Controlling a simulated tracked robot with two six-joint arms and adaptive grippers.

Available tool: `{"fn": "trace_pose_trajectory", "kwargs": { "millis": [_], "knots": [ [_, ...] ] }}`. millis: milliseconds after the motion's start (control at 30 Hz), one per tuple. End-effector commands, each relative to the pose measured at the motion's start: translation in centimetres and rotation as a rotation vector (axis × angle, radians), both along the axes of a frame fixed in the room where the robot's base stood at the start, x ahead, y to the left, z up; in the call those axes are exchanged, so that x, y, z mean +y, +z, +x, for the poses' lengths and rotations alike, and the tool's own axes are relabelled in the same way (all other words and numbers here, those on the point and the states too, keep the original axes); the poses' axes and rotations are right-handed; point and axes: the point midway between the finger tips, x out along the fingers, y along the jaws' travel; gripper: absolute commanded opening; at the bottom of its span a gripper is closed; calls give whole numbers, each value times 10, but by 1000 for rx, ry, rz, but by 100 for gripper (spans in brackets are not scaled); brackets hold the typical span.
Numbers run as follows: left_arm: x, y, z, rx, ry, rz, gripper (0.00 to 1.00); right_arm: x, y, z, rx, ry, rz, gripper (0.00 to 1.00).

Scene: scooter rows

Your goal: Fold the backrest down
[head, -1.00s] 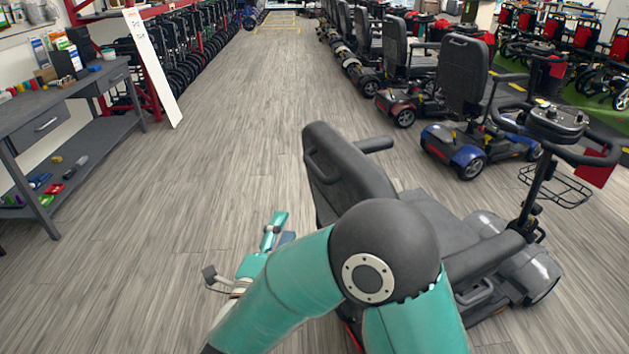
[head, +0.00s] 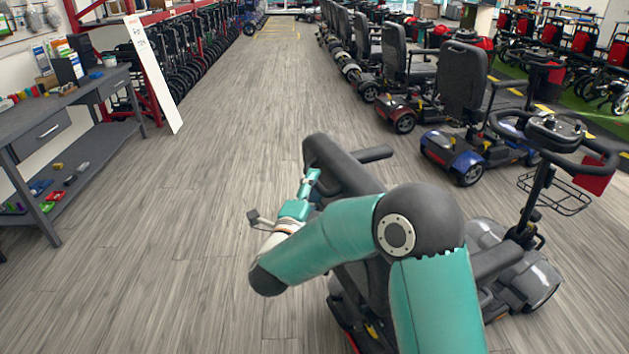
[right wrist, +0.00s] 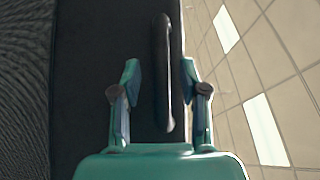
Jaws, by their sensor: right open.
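The backrest (head: 323,160) of the nearest scooter is dark grey and stands up, with its lower part hidden by my right arm. A dark armrest (head: 372,154) sticks out from its right side. My right gripper (head: 311,180) is at the left side of the backrest. In the right wrist view my right gripper (right wrist: 160,78) is open, its two fingers apart on either side of a thin black curved bar (right wrist: 165,60). Behind the bar is a dark flat surface. I cannot tell whether the fingers touch anything. My left gripper is out of view.
The scooter's tiller with handlebars (head: 555,130) and wire basket (head: 553,193) stands at the right. A blue scooter (head: 465,155) is beyond. A grey workbench (head: 45,132) is at the left. The floor (head: 225,130) between is clear.

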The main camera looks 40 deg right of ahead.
Motion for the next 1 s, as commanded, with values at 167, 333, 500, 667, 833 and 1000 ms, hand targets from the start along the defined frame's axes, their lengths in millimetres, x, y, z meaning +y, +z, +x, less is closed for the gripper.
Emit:
{"fn": "trace_pose_trajectory", "kwargs": {
  "millis": [167, 333, 500, 667, 833, 1000],
  "knots": [
    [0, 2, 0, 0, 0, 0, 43, -11, 2, 7, 0, 0, 0, 43],
    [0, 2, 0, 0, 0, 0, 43, -12, 2, 8, 1, 0, -1, 43],
    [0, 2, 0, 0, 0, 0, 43, -12, 2, 8, 1, 0, -1, 37],
    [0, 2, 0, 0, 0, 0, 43, -12, 2, 8, 1, 0, -1, 10],
    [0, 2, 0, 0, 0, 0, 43, -12, 1, 8, 1, 0, 0, 0],
    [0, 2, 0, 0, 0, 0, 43, -12, 1, 8, 3, -1, 0, 0]
  ]
}}
